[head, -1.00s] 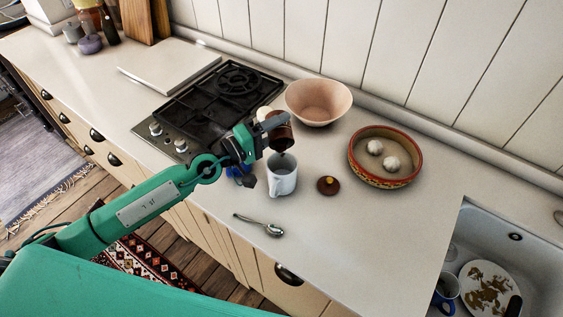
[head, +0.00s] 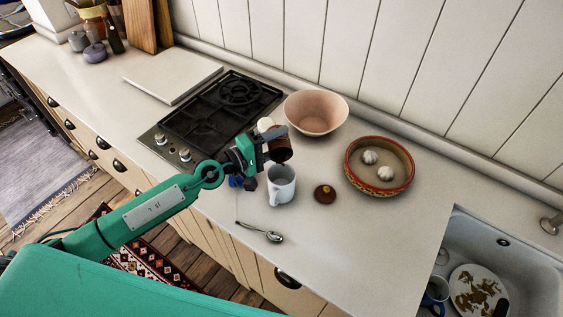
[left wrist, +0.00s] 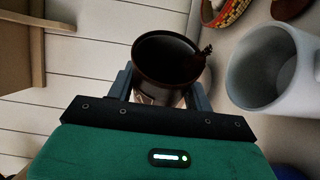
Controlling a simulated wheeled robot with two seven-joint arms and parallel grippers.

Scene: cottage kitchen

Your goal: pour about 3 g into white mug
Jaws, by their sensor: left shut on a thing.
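My left gripper (left wrist: 158,88) is shut on a dark brown jar (left wrist: 168,58). In the head view the gripper (head: 274,146) holds the jar (head: 281,150) above the counter, just above and behind the white mug (head: 282,190). In the left wrist view the jar's open mouth shows with a dark inside, and a small brown bit sticks out at its rim. The white mug (left wrist: 262,72) stands upright, apart from the jar; I cannot make out any contents in it. My right gripper is not in view.
A spoon (head: 262,233) lies in front of the mug. A pink bowl (head: 316,112) and a red-rimmed bowl (head: 353,180) holding white bulbs stand behind and right. The hob (head: 215,110) is left, the sink (head: 520,260) right. Counter right of the lid is clear.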

